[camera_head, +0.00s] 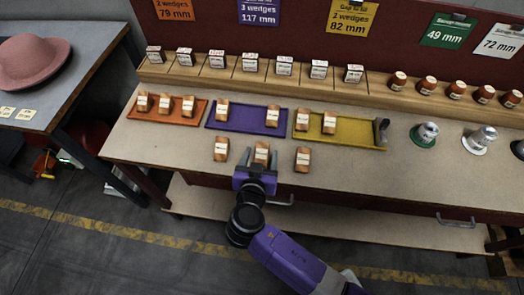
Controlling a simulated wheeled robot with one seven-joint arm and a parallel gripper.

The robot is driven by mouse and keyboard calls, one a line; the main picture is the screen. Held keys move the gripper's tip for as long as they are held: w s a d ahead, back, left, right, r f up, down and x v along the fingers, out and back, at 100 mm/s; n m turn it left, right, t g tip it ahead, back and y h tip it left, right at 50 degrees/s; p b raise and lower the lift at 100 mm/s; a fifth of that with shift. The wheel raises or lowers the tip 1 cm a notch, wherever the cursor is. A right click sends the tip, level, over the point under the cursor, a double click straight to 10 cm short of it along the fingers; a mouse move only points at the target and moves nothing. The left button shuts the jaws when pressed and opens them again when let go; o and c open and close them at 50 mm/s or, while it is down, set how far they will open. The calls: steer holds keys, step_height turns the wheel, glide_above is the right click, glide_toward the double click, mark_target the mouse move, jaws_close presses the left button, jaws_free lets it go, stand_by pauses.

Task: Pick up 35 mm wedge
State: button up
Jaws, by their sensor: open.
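Three loose wooden wedges with white labels lie in a row on the bench in front of the trays: a left one (221,149), a middle one (261,151) and a right one (303,159). Their labels are too small to read, so I cannot tell which wedge is 35 mm. My gripper (260,160) is open at the bench's front edge. Its fingers appear on either side of the middle wedge, whose near end is partly hidden by the gripper. I cannot tell whether the fingers touch it.
Behind stand an orange tray (133,114), a purple tray (246,118) and a yellow tray (357,140), all holding wedges. A wooden shelf (220,75) carries boxes and brown jars. Metal pieces (425,134) stand at right. A pink hat (35,62) lies on the left table.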

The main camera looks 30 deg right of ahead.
steer(key=shift+x, duration=1.05)
jaws_close()
steer(key=shift+r, duration=0.15)
